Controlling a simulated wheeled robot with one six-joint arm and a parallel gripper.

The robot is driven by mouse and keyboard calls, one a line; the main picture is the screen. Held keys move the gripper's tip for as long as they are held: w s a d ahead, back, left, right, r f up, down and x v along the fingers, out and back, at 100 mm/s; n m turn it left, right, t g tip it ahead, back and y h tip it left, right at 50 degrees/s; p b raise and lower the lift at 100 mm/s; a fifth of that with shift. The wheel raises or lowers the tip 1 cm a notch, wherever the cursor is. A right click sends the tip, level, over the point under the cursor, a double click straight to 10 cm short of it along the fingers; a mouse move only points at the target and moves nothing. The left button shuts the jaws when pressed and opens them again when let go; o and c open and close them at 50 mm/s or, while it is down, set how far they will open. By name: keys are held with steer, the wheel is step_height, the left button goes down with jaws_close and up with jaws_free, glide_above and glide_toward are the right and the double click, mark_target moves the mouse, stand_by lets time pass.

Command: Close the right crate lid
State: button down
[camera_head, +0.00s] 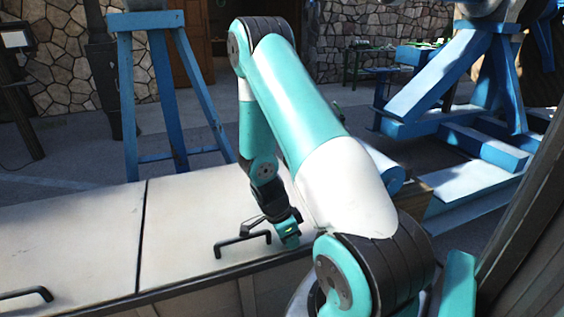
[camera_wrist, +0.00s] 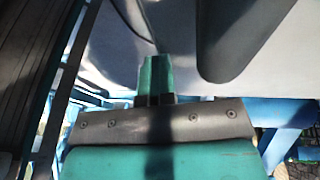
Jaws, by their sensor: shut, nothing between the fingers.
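The right crate lid (camera_head: 190,215) is a pale panel with a black bar handle (camera_head: 238,243) near its front edge. It lies flat, looking level with the left lid (camera_head: 70,240) across a dark seam. My gripper (camera_head: 290,238) is shut and empty, pointing down at the lid's front edge, just right of the handle. I cannot tell whether it touches the lid. In the wrist view, my teal fingertips (camera_wrist: 156,75) are together, in front of a blurred pale surface with a dark shape that I cannot identify. My arm hides the lid's right part.
The left lid has its own black handle (camera_head: 28,294). A blue trestle (camera_head: 170,90) stands behind the crate, and a large blue frame (camera_head: 470,110) stands at the right. Paved floor lies behind the crate. A dark post (camera_head: 530,220) is close at the right.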

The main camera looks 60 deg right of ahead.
step_height(320, 180, up, 4)
steer(key=p, duration=0.4)
steer(key=a+r, duration=0.4)
steer(key=r, duration=0.5)
steer(key=shift+s, duration=0.45)
steer(key=w+a+r+n+t+y+p, duration=0.1)
steer(key=w+a+r+n+t, duration=0.1)
steer(key=a+r+n, duration=0.45)
steer(key=w+a+r+n+t+y, duration=0.15)
steer(key=a+r+n, duration=0.25)
steer(key=a+n, duration=0.45)
steer(key=s+a+r+n+y, duration=0.1)
steer(key=s+a+r+n, duration=0.3)
steer(key=a+n, duration=0.3)
steer(key=s+a+r+n+y, duration=0.2)
steer(key=s+a+r+n, duration=0.2)
steer(key=a+r+n, duration=0.3)
steer(key=n, duration=0.3)
steer(key=shift+a+p, duration=0.4)
steer(key=shift+y, duration=0.25)
